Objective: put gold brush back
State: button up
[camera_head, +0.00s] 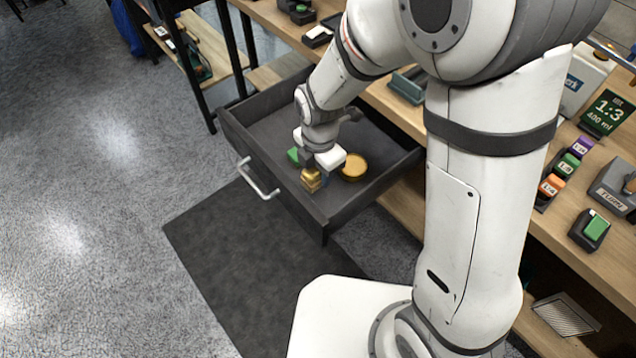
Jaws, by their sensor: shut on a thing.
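The gold brush (311,181) is a small gold block at the end of my gripper (312,170), inside the open drawer (232,126) near its front wall. My gripper points down and is shut on the brush. The gripper partly hides the brush. I cannot tell whether the brush touches the drawer floor.
A round gold tin (353,167) lies in the drawer just right of my gripper. A green item (293,155) shows to its left, partly hidden. The drawer's left and back floor is clear.

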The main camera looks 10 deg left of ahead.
aim_at(319, 182)
jog(key=shift+f, duration=2.2)
jog(key=shift+b, duration=0.3)
jog(key=shift+f, duration=0.25)
jog(key=o, duration=0.9)
jog(key=shift+r, duration=0.1)
notch_tip(319, 182, up, 12)
jog(key=shift+r+p, duration=0.15)
jog(key=shift+p, duration=0.7)
